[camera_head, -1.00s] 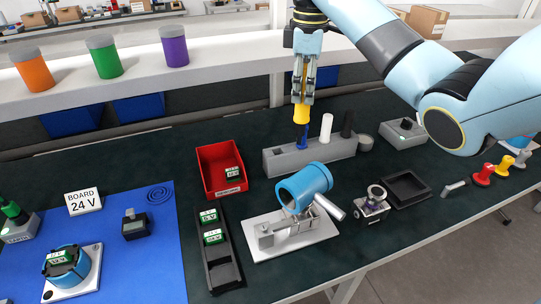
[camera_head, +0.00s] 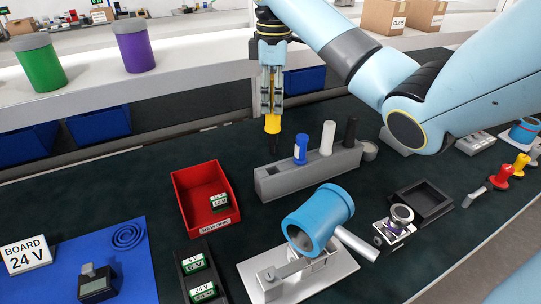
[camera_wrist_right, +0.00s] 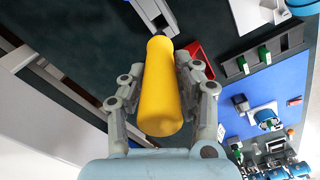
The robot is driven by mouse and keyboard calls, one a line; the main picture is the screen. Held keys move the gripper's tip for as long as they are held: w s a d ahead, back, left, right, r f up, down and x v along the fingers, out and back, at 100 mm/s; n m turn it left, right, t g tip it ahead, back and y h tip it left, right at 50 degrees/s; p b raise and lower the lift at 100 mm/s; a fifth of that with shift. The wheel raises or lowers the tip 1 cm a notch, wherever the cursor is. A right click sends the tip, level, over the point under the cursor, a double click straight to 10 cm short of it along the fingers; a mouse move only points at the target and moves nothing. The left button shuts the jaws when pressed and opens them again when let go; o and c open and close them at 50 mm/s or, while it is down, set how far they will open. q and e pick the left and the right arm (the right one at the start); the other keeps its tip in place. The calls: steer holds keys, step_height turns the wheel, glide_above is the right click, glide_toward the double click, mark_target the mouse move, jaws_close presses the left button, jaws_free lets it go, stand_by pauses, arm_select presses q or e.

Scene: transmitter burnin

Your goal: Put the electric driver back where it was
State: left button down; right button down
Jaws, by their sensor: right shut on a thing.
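My right gripper (camera_head: 271,108) is shut on a yellow tool with a dark lower end (camera_head: 272,124), which looks like the electric driver. It hangs upright by the left end of the grey rack (camera_head: 310,177); I cannot tell whether its tip is above or behind the rack. The rack has a dark empty slot at its left end, then a blue tool (camera_head: 300,148), a white one (camera_head: 327,138) and a black one (camera_head: 349,131). In the right wrist view the yellow tool (camera_wrist_right: 160,90) lies between both fingers, with the rack (camera_wrist_right: 155,12) beyond its far end. My left gripper is out of view.
A red bin (camera_head: 203,207) stands left of the rack. In front are a blue cylinder (camera_head: 318,216) on a white plate and a black tray (camera_head: 421,204). A shelf with green (camera_head: 37,66) and purple (camera_head: 136,48) canisters runs behind.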

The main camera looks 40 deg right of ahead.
mark_target(273, 145)
step_height(273, 145, down, 4)
steer(key=shift+r+b, duration=0.2)
steer(key=shift+b, duration=0.7)
step_height(273, 145, down, 4)
steer(key=shift+f, duration=2.6)
steer(key=c, duration=0.9)
jaws_free()
steer(key=shift+c, duration=0.2)
